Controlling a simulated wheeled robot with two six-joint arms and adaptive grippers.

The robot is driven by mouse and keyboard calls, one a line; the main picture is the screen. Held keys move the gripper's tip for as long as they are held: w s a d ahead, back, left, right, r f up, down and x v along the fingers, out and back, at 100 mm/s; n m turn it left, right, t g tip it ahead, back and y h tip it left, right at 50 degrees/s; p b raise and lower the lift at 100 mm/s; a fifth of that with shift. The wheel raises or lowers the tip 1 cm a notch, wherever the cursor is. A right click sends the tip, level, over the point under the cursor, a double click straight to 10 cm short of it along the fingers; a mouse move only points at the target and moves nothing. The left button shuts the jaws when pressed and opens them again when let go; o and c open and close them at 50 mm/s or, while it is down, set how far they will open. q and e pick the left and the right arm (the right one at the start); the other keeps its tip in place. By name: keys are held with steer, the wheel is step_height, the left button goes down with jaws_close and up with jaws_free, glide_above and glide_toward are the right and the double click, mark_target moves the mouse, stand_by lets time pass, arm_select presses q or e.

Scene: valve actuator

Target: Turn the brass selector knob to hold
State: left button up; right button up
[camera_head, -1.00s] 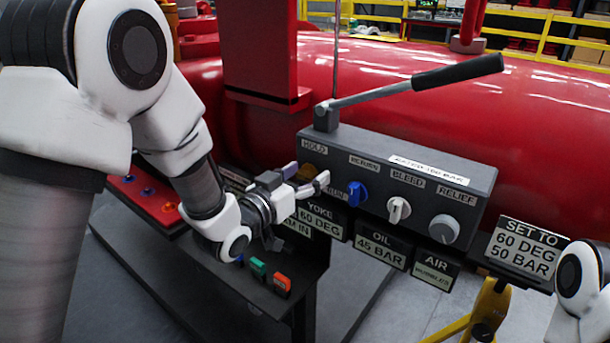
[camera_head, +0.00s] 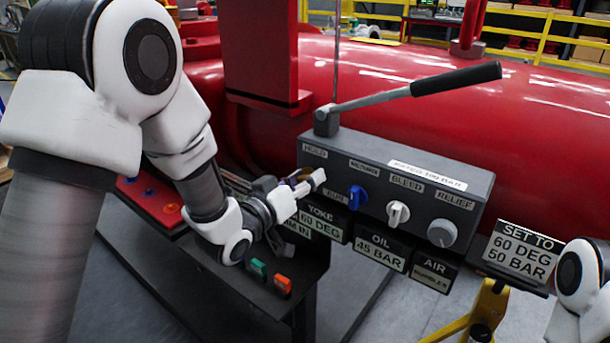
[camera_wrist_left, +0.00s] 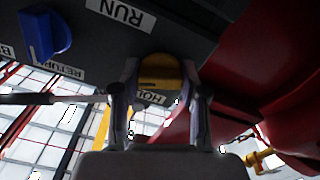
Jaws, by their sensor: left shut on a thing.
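The brass selector knob (camera_wrist_left: 160,72) sits on the grey control box (camera_head: 440,165), between a HOLD label (camera_wrist_left: 150,98) and a RUN label (camera_wrist_left: 121,14), which look upside down in the left wrist view. My left gripper (camera_wrist_left: 160,80) has one finger on each side of the knob and is shut on it. In the head view the left gripper (camera_head: 308,182) covers most of the knob, and only a bit of brass (camera_head: 302,174) shows. I cannot tell clearly which label the knob points to. My right gripper is out of view.
A blue knob (camera_head: 357,198), a pale BLEED knob (camera_head: 397,213) and a grey RELIEF knob (camera_head: 442,232) stand to the right on the box. A lever (camera_head: 455,78) rises above it. A shelf with green (camera_head: 258,268) and orange (camera_head: 283,284) buttons lies below my left wrist.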

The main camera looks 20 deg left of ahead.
arm_select(q)
steer(key=n+p, duration=0.3)
steer(key=n, duration=0.4)
steer(key=shift+r, duration=0.15)
steer(key=n+p, duration=0.2)
steer(key=n, duration=0.4)
stand_by(0.5)
steer(key=o, duration=1.2)
steer(key=shift+w+f, duration=0.1)
steer(key=shift+f, duration=0.1)
steer(key=shift+c, duration=0.2)
steer(key=shift+a, duration=0.1)
steer(key=v, duration=0.7)
steer(key=shift+s, duration=0.25)
